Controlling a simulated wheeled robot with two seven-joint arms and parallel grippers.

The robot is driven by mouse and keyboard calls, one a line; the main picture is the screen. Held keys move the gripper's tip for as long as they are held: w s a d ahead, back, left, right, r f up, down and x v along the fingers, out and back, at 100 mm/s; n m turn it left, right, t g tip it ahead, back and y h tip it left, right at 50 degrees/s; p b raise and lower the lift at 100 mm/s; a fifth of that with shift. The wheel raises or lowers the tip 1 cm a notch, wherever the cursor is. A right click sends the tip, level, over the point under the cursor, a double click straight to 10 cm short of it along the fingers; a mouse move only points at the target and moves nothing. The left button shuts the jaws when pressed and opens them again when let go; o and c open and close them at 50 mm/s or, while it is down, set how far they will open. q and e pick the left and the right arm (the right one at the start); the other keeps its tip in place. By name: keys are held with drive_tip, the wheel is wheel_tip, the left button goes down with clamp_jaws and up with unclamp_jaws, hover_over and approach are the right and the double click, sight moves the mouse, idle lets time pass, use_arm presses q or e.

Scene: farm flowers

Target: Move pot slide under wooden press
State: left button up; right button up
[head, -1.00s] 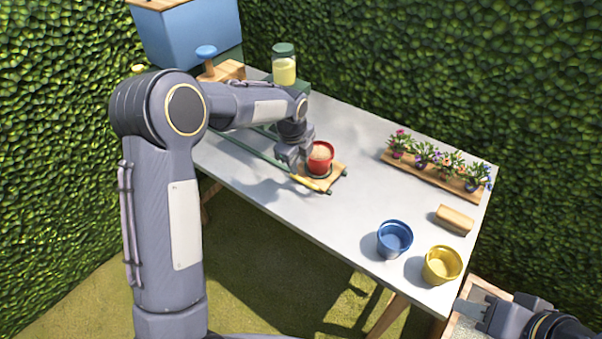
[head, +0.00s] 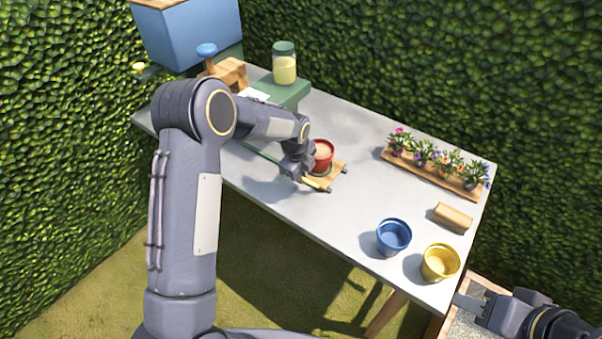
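The pot slide (head: 337,178) is a small wooden board on the table, on green rails, with a yellow handle (head: 315,184) at its near left end. A red pot (head: 322,159) filled with brown soil stands on it. My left gripper (head: 300,175) is low at the slide's left side, close to the handle and pot. Its fingers are mostly hidden, so I cannot tell whether it grips the handle. The wooden press (head: 230,73) with a blue knob (head: 207,50) is at the table's far left, partly hidden by my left arm. My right gripper (head: 472,304) is at the lower right, away from the slide.
A jar (head: 284,66) stands on a green block behind the rails. A blue pot (head: 393,236), a yellow pot (head: 440,262), a wooden block (head: 453,217) and a tray of flowers (head: 432,176) occupy the table's right side.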

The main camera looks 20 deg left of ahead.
use_arm(q)
clamp_jaws()
drive_tip(key=w+a, duration=0.1)
drive_tip(key=a, duration=0.2)
drive_tip(key=w+a+b, duration=0.1)
drive_tip(key=a, duration=0.2)
drive_tip(key=w+a, duration=0.1)
drive_tip(key=a, duration=0.2)
drive_tip(key=shift+w+a, duration=0.15)
drive_tip(key=shift+w, duration=0.1)
drive_tip(key=o, duration=0.5)
unclamp_jaws()
